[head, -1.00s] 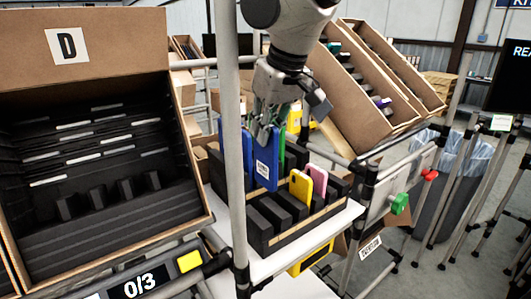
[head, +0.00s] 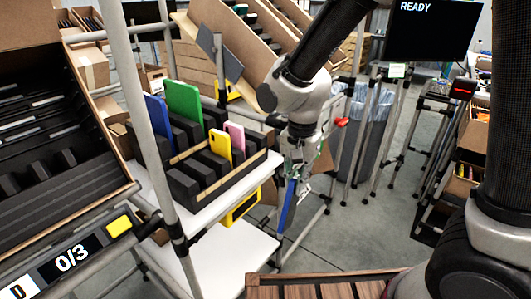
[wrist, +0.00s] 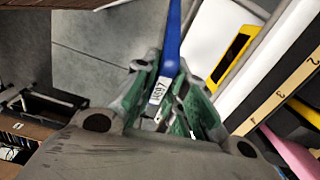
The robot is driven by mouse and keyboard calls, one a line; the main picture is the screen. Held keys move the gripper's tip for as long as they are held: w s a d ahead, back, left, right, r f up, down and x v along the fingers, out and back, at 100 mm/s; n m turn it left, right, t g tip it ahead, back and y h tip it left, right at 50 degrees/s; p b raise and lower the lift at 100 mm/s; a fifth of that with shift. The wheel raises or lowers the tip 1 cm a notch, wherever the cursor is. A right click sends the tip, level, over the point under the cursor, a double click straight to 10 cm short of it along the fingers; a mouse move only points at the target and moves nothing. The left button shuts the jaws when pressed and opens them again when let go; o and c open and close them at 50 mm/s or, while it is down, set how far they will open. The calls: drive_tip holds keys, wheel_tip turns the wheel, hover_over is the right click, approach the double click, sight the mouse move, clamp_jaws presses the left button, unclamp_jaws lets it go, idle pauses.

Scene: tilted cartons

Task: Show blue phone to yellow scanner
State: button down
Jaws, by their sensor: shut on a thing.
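My gripper (head: 294,176) is shut on a blue phone (head: 287,208), which hangs below the fingers in front of the rack's right side. In the wrist view the blue phone (wrist: 173,35) stands edge-on between the green fingertips (wrist: 164,92), with a white label near them. A yellow-framed device with a dark face, likely the yellow scanner (head: 242,208), sits below the phone rack's shelf, left of the held phone and apart from it. The scanner (wrist: 233,57) also shows right of the phone in the wrist view.
The black phone rack (head: 190,185) holds another blue phone (head: 157,124), a green one (head: 184,103), a yellow one (head: 220,145) and a pink one (head: 236,138). A grey upright post (head: 140,110) stands left. A slatted wooden surface (head: 320,287) is at the bottom.

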wheel_tip(320, 180, down, 7)
drive_tip(key=w+a+m, duration=0.1)
drive_tip(key=w+a, duration=0.1)
drive_tip(key=shift+w, duration=0.2)
